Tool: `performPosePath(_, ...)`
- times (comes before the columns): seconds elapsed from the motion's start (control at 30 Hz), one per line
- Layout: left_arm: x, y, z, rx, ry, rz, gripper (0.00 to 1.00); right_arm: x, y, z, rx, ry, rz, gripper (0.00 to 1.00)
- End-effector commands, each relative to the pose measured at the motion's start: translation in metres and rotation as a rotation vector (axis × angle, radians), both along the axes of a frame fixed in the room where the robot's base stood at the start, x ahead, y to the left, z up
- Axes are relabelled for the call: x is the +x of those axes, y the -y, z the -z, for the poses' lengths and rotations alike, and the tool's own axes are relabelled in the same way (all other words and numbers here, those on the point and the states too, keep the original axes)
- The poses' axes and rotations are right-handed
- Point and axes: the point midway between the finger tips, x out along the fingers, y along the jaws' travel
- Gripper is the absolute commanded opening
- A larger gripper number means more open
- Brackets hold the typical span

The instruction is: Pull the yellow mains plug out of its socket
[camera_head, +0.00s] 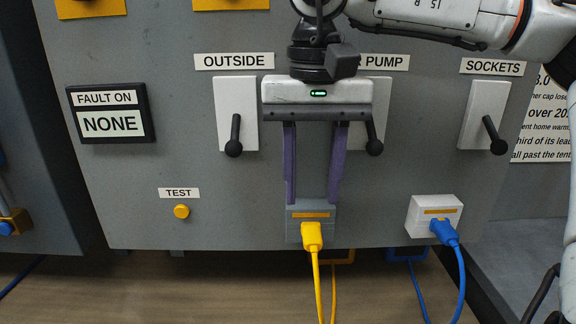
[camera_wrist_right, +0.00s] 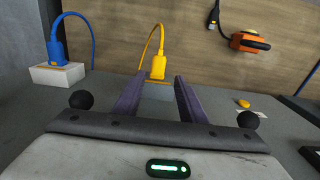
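The yellow mains plug (camera_head: 312,236) sits in the lower front of a grey socket box (camera_head: 292,228) with an orange strip, low on the grey panel. Its yellow cable hangs down. My right gripper (camera_head: 312,201) comes from above, with its two purple fingers apart. The fingertips are at the upper part of the socket box, above the plug in the picture, with nothing between them but the box. In the right wrist view the yellow plug (camera_wrist_right: 158,68) shows just beyond the open fingers, and it does not look gripped. My left gripper is not in view.
A blue plug (camera_head: 444,231) sits in a white socket (camera_head: 421,214) to the right. Black-knobbed levers (camera_head: 235,135) flank my gripper. A yellow test button (camera_head: 181,211) is at the left. A brown wooden surface (camera_head: 200,285) shows below the panel.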

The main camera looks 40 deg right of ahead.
Motion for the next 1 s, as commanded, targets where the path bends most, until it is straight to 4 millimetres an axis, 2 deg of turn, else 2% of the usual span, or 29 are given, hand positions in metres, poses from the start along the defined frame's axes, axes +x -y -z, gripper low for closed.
performPosePath(0.23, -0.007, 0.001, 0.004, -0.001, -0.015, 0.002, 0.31, -0.001, 0.0, 0.033, 0.001, -0.006, 0.0, 0.38)
performPosePath(0.53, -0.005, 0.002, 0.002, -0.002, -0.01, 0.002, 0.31, -0.001, 0.0, 0.078, 0.001, -0.003, 0.0, 0.38)
performPosePath(0.77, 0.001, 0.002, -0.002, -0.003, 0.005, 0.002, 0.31, 0.0, 0.0, 0.074, -0.001, 0.001, 0.001, 0.0)
performPosePath(1.0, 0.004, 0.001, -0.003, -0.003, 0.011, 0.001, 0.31, 0.0, 0.0, 0.074, -0.001, 0.002, 0.001, 0.0)
